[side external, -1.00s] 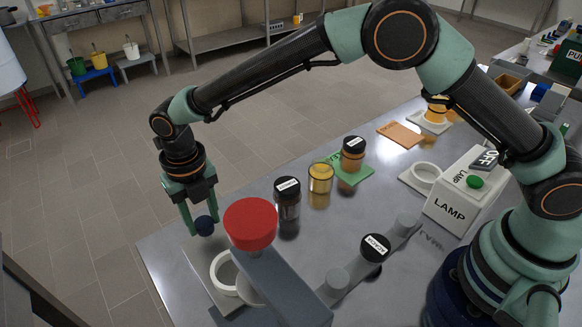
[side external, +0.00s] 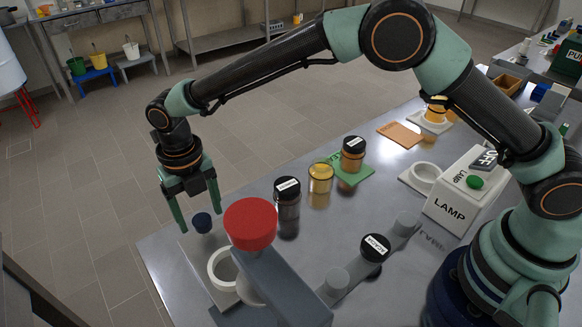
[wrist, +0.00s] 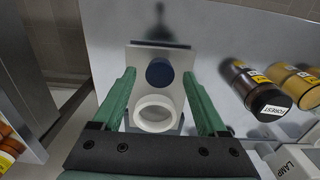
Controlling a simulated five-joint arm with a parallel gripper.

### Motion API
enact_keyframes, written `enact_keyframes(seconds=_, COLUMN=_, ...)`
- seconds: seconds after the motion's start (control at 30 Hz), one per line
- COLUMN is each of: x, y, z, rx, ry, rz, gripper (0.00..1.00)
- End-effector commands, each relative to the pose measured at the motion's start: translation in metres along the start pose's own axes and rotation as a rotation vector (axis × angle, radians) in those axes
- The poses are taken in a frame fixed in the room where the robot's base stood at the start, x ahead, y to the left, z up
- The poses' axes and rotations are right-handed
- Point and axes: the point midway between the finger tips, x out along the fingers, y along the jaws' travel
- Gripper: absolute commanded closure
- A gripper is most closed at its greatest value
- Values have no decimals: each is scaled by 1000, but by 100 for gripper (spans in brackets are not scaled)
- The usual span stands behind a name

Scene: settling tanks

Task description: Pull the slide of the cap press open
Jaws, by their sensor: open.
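The cap press has a red knob (side external: 250,224) on top of a grey body (side external: 285,285). Its pale slide (side external: 196,252) sticks out at the table's left edge, with a white ring seat (side external: 217,279) on it and a dark blue knob (side external: 202,223) at its outer end. In the wrist view the blue knob (wrist: 159,72) and white ring (wrist: 154,114) sit in line on the slide (wrist: 135,58). My gripper (side external: 201,217) is open, fingers pointing down, one on either side of the blue knob. A gap shows on both sides in the wrist view (wrist: 159,76).
A dark-capped jar (side external: 287,198), a yellow jar (side external: 320,178) and another dark-capped jar (side external: 352,155) on a green mat stand behind the press. Open floor lies left.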

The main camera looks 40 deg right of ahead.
Motion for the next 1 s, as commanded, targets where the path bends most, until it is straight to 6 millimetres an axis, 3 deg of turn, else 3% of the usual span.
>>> enact_keyframes(seconds=0.5, x=-96, y=0, z=1, rx=0, ry=-5, rz=4, gripper=24)
enact_keyframes(seconds=0.7, x=-112, y=0, z=0, rx=0, ry=-2, rz=1, gripper=24)
enact_keyframes(seconds=1.0, x=-114, y=0, z=0, rx=0, ry=-2, rz=1, gripper=24)
